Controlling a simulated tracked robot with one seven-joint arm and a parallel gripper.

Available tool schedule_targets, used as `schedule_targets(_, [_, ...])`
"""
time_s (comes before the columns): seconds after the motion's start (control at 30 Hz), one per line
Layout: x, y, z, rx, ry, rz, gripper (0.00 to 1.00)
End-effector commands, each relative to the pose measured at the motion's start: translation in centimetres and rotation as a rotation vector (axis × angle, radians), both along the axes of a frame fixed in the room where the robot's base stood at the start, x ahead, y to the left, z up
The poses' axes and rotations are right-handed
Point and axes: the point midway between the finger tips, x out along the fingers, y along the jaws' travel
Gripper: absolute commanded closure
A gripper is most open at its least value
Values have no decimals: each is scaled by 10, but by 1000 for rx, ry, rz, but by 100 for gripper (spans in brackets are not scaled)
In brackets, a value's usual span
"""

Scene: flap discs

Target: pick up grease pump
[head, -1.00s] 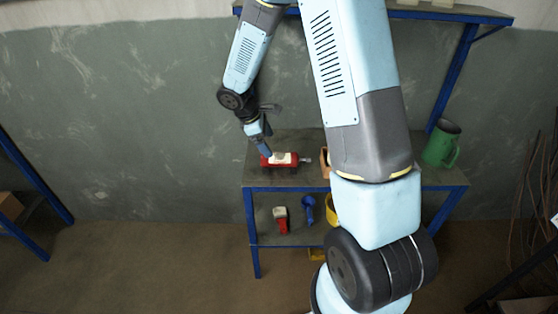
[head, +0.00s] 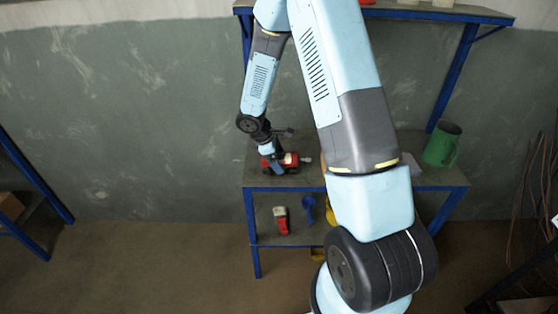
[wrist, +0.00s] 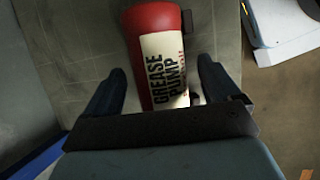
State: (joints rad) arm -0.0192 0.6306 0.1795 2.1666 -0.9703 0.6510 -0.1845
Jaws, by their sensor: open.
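The grease pump (head: 291,158) is a red cylinder with a cream label, lying on the upper surface of the blue-framed bench. In the wrist view the grease pump (wrist: 158,55) shows its label reading "GREASE PUMP". My gripper (head: 277,168) is over the pump in the head view and hides part of it. In the wrist view my gripper (wrist: 157,85) is open, with one dark finger on each side of the red body. Gaps show between the fingers and the pump. The pump's lower end is hidden behind my gripper's dark bar.
My upper arm covers the bench's middle. A shelf (head: 430,13) hangs above.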

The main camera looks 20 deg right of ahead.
Motion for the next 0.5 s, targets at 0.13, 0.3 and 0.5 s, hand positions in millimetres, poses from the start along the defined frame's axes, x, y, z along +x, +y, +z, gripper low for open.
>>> schedule_targets(0.13, [0, 0, 0, 0, 0, 0, 10])
schedule_targets(0.3, [0, 0, 0, 0, 0, -1, 26])
schedule_targets(0.5, [0, 0, 1, 0, 0, -1, 45])
